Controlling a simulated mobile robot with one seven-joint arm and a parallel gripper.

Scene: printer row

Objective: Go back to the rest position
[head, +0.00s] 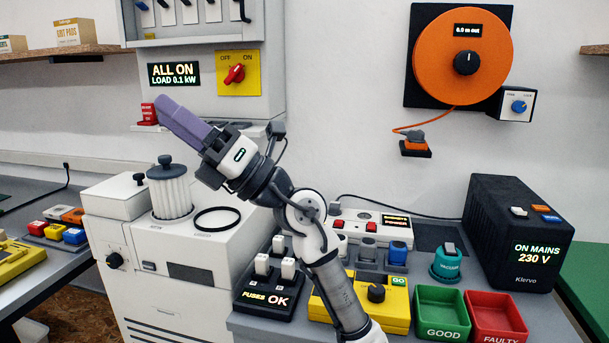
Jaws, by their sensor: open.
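My gripper (172,112) with its purple fingers is raised in front of the wall, pointing up and to the left. It is open, and no object shows between its fingers. The fingers overlap in this view, so the gap between them is hard to see. My arm rises from the bottom edge, over the bench. The gripper is above the white machine (185,250) and its pleated filter (170,195), apart from both. The fingertips are close to a small red block (148,113) in the picture; I cannot tell the depth between them.
A switch panel (239,73) is behind the gripper. A round orange reel (462,57) hangs on the wall at right. The bench holds a fuse block (265,300), a yellow tester (398,308), a green bin (440,302), a red bin (495,306) and a black power unit (520,230).

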